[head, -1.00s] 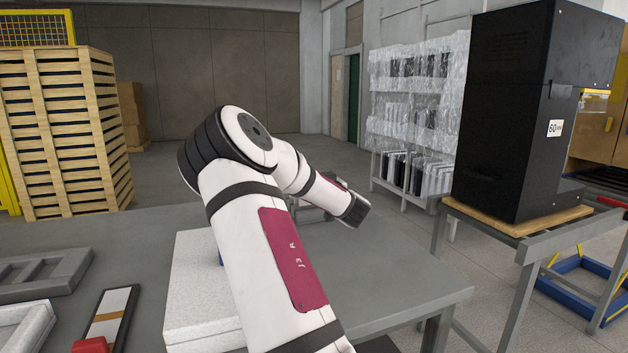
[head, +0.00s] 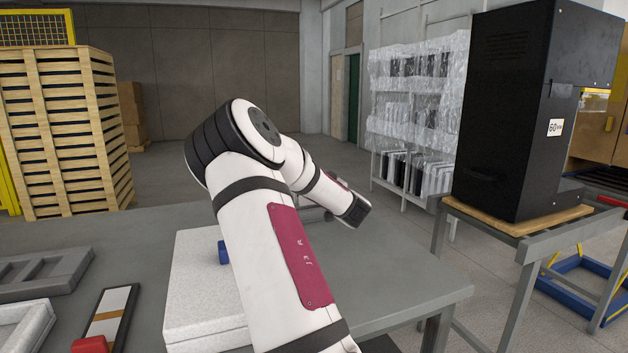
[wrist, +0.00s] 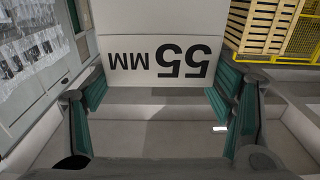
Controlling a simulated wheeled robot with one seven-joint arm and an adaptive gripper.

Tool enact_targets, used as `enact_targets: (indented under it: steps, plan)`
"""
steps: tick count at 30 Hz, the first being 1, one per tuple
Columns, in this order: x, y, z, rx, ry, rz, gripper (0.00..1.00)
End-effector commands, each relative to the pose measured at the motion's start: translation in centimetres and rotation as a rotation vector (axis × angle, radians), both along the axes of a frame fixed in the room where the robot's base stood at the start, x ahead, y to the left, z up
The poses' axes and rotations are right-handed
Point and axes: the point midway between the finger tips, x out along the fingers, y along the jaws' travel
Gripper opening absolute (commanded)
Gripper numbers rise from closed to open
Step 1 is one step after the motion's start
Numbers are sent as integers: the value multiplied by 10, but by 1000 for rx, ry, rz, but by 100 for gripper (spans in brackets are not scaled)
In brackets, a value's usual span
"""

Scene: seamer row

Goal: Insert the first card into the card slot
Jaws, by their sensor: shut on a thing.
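In the wrist view a white card (wrist: 158,30) with upside-down "55 MM" lettering spans between the teal-padded fingers of my gripper (wrist: 158,88). My gripper is shut on the card, with one finger on each side edge. In the head view my arm hides the gripper and the card. I cannot make out a card slot in either view. A black machine (head: 508,120) with a "60 MM" label (head: 555,127) stands at the right of the head view, apart from my arm.
A white block (head: 200,275) with a blue piece (head: 223,252) lies on the grey table (head: 400,275). A dark frame (head: 112,312), a red piece (head: 90,345) and a grey tray (head: 45,275) lie to the left. A wrapped rack (head: 418,110) and stacked pallets (head: 65,130) stand behind.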

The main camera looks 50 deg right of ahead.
Motion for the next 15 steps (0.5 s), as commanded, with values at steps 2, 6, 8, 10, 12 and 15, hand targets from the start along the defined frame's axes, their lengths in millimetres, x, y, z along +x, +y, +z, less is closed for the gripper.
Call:
enact_targets:
  steps: [2, 6, 8, 10, 12, 15]
  plan:
    - [0, 0, -2, 0, 0, -1, 61]
    - [0, 0, -6, 0, 0, -1, 61]
    - [0, 0, -7, 0, 0, -1, 61]
    - [0, 0, -9, 0, 0, -1, 61]
    - [0, 0, -10, 0, 0, -1, 61]
    - [0, 0, -12, 1, -1, -1, 61]
